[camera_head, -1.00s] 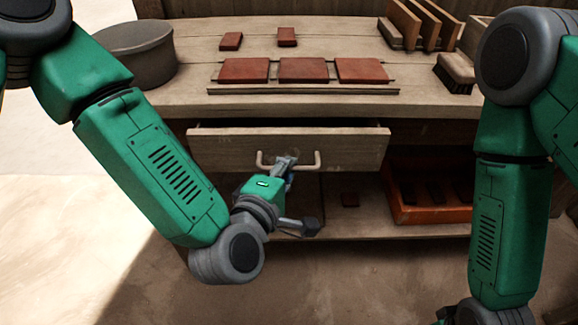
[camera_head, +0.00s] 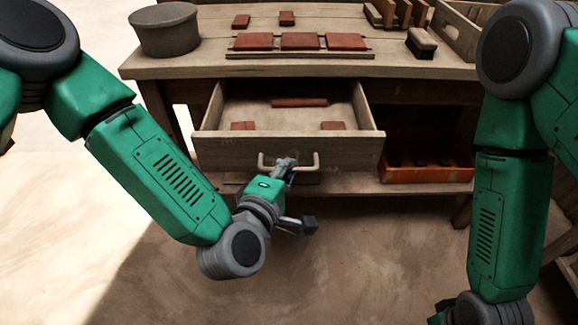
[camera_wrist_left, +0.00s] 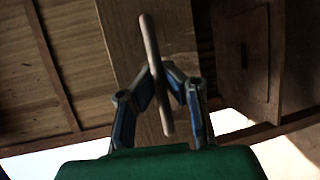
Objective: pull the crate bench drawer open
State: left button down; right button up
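The wooden drawer (camera_head: 345,153) of the crate bench (camera_head: 160,68) stands open, pulled well out from under the top. Its inside shows a long red piece and two red tiles. The pale bar handle (camera_head: 309,167) is on the drawer front. My left gripper (camera_head: 285,166) is at the middle of the handle. In the left wrist view the two fingers (camera_wrist_left: 161,76) close in on the handle bar (camera_wrist_left: 150,42) from both sides. My right gripper (camera_head: 445,312) shows only in part at the bottom edge, and its fingers cannot be made out.
Red tiles (camera_head: 300,41) lie on the bench top, with a round grey tub (camera_head: 165,32) at its left and a brush (camera_head: 421,42) at its right. An orange crate (camera_head: 430,175) sits on the lower shelf. The floor before the bench is clear.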

pick_arm(q)
jog(key=shift+s+a+f, duration=0.1)
jog(key=shift+f, duration=0.15)
jog(key=c, duration=1.6)
grip_release()
jog(key=shift+r, duration=0.1)
jog(key=v, duration=1.1)
jog(key=shift+s+a, duration=0.15)
jog(key=shift+s, duration=0.15)
